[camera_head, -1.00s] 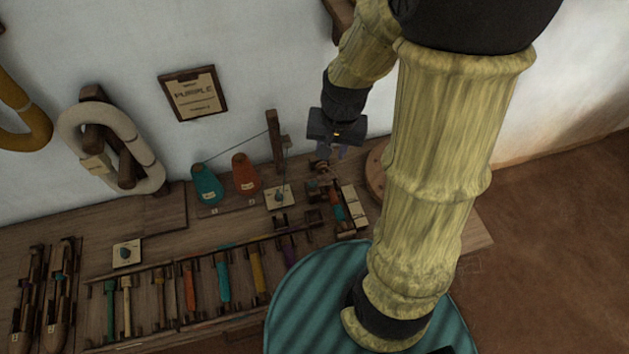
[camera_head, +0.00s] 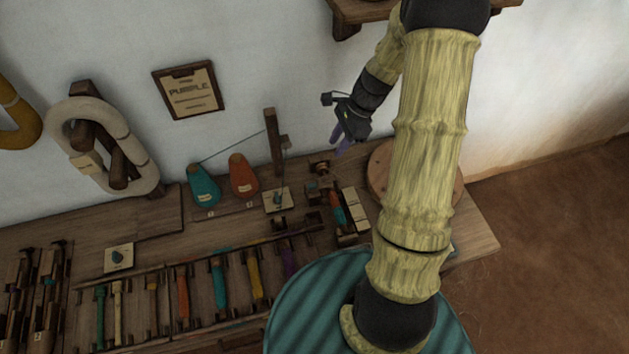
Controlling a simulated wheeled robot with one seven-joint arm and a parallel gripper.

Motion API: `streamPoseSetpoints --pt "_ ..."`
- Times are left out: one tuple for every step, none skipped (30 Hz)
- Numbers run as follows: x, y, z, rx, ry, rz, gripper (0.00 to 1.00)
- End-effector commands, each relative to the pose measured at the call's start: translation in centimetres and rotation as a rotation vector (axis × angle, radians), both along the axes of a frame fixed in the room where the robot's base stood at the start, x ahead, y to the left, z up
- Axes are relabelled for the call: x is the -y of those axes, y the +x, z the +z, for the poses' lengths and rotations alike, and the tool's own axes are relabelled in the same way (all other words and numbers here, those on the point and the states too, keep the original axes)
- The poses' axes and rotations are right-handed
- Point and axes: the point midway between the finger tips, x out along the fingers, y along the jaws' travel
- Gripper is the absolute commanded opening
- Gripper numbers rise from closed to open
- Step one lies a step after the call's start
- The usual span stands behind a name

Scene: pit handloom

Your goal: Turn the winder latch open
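The winder (camera_head: 318,187) is a small dark wooden device at the back of the bench, with a round brown knob-like part (camera_head: 320,168) on top. Its latch is too small to tell apart, so I cannot tell how it is turned. My gripper (camera_head: 340,141) is above the winder and slightly to its right, in front of the wall. Its purplish fingers point down and to the left, look apart, and hold nothing visible. They do not appear to touch the winder.
A teal cone (camera_head: 204,187) and an orange cone (camera_head: 243,177) stand left of the winder, by a wooden post (camera_head: 273,142). A rack (camera_head: 165,270) of coloured bobbins lies in front. A round wooden disc (camera_head: 381,172) is at right, partly behind my arm. A shelf (camera_head: 345,18) hangs above.

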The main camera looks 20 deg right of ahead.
Motion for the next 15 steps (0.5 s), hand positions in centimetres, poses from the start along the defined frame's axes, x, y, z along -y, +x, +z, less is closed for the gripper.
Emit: streamPoseSetpoints --pt "-0.2 0.0 -0.3 -0.001 0.001 0.002 0.32" --pt "-0.3 0.0 -0.5 -0.002 0.002 0.002 0.32" --pt "-0.4 0.0 -0.9 -0.002 0.002 0.002 0.32" --pt "-0.6 0.0 -1.3 -0.002 0.002 0.002 0.32" --pt "-0.7 -0.1 -1.7 -0.004 0.002 0.002 0.32" --pt "-1.0 -0.1 -2.2 -0.004 0.002 0.002 0.32" --pt "-1.1 -0.1 -2.7 -0.004 0.002 0.002 0.32" --pt "-1.4 -0.1 -3.2 -0.006 0.003 0.002 0.32" --pt "-1.6 -0.1 -3.8 -0.004 0.003 0.003 0.32" --pt "-1.9 -0.1 -4.3 -0.004 0.003 0.003 0.32" --pt "-2.1 -0.1 -4.8 -0.004 0.003 0.003 0.32" --pt "-2.3 -0.1 -5.4 -0.004 0.003 0.003 0.32" --pt "-2.5 -0.1 -5.9 -0.003 0.002 0.002 0.32" --pt "-2.7 -0.1 -6.4 -0.004 0.003 0.003 0.32" --pt "-3.0 -0.1 -7.1 -0.003 0.002 0.003 0.32"
